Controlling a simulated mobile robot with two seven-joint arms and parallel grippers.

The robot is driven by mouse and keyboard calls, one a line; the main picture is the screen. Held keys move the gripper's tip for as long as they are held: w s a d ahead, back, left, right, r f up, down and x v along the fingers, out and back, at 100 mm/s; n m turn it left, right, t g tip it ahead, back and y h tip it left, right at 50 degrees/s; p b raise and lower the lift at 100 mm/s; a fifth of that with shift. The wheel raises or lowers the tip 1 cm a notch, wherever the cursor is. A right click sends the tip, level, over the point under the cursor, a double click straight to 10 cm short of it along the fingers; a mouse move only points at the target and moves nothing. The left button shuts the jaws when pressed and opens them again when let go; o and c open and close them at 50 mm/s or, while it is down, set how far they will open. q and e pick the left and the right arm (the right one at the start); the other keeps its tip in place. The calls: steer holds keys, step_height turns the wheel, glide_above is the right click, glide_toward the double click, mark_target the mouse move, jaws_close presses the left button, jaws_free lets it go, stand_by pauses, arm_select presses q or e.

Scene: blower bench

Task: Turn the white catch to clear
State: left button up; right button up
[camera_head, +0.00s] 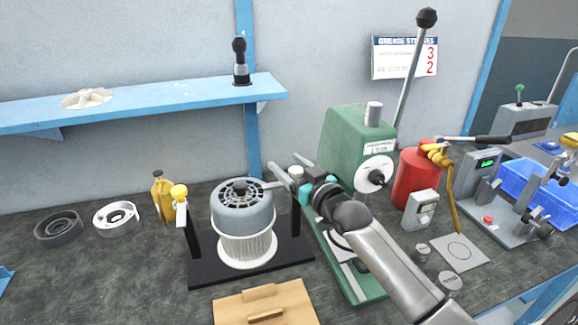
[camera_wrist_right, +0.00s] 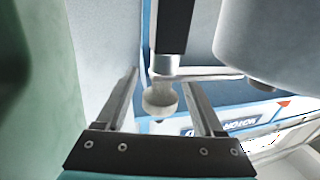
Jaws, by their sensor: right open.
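The white catch (camera_head: 296,172) is at the top of the right black post of the blower stand (camera_head: 200,272), partly hidden by my right gripper. In the right wrist view, a cream round knob (camera_wrist_right: 160,99) with a metal collar and a thin arm reaching right shows at the end of a black post. My right gripper (camera_head: 284,163) is open, and in the wrist view its fingers (camera_wrist_right: 160,80) lie on either side of the knob, with gaps visible. The grey finned blower (camera_head: 243,205) sits in the stand. My left gripper is not in view.
A yellow-knobbed catch (camera_head: 180,191) tops the left post. A green press (camera_head: 345,140) stands close behind and right of my gripper, with a red canister (camera_head: 415,178) beyond. A wooden block (camera_head: 235,308) lies in front. Rings (camera_head: 58,226) lie on the left of the bench.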

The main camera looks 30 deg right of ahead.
jaws_close()
stand_by(0.5)
stand_by(0.8)
